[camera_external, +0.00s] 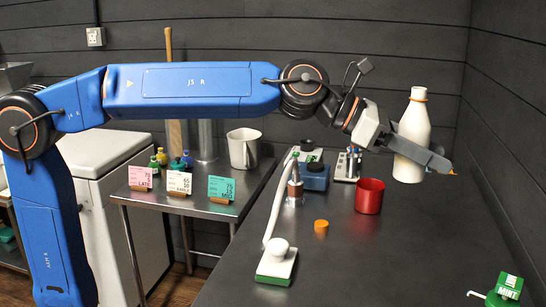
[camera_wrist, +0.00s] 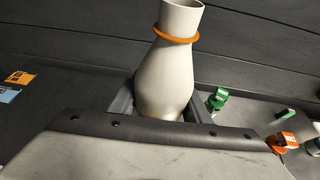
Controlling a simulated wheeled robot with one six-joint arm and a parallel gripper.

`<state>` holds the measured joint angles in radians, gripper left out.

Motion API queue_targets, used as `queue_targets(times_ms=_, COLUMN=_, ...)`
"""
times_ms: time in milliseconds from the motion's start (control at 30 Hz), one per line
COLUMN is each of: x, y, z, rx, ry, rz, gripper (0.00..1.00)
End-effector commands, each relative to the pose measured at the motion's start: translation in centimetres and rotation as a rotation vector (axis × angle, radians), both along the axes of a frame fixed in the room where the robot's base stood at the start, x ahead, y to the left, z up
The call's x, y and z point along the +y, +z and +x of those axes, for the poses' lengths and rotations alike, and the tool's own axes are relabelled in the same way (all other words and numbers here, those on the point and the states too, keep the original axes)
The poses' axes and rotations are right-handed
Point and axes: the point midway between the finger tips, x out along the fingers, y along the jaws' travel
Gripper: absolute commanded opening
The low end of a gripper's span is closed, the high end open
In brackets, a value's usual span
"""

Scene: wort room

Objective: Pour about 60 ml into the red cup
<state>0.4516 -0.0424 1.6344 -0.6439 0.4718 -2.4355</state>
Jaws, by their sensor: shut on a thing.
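The red cup (camera_external: 369,196) stands upright on the dark worktop, below and left of my gripper in the external view. My gripper (camera_external: 425,153) is shut around a white bottle (camera_external: 413,130) with an orange ring near its neck. The bottle is near upright, with its base close to the worktop; I cannot tell if it touches. In the wrist view the bottle (camera_wrist: 165,70) shows an open mouth and sits between the jaws (camera_wrist: 158,108). Its contents are hidden. The red cup is not in the wrist view.
An orange cap (camera_external: 321,227) lies on the worktop (camera_external: 370,260) left of the cup. A white-hosed device (camera_external: 277,262), a blue box (camera_external: 315,177) and a rack (camera_external: 347,165) stand nearby. A green MINT item (camera_external: 502,292) is front right. A metal mug (camera_external: 243,148) and cards are on the side table.

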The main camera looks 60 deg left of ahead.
Motion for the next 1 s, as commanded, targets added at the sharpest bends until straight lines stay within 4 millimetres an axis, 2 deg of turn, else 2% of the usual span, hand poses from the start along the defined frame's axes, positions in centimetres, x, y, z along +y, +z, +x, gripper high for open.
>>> queue_targets(times_ms=367, x=0.0, y=5.1, z=0.0, rx=-0.002, ry=0.001, rz=0.000, gripper=0.16)
queue_targets(times_ms=767, x=4.5, y=4.2, z=2.6, rx=0.001, ry=0.017, rz=-0.001, gripper=0.16)
queue_targets(times_ms=1000, x=9.0, y=3.9, z=4.7, rx=0.001, ry=0.023, rz=-0.001, gripper=0.16)
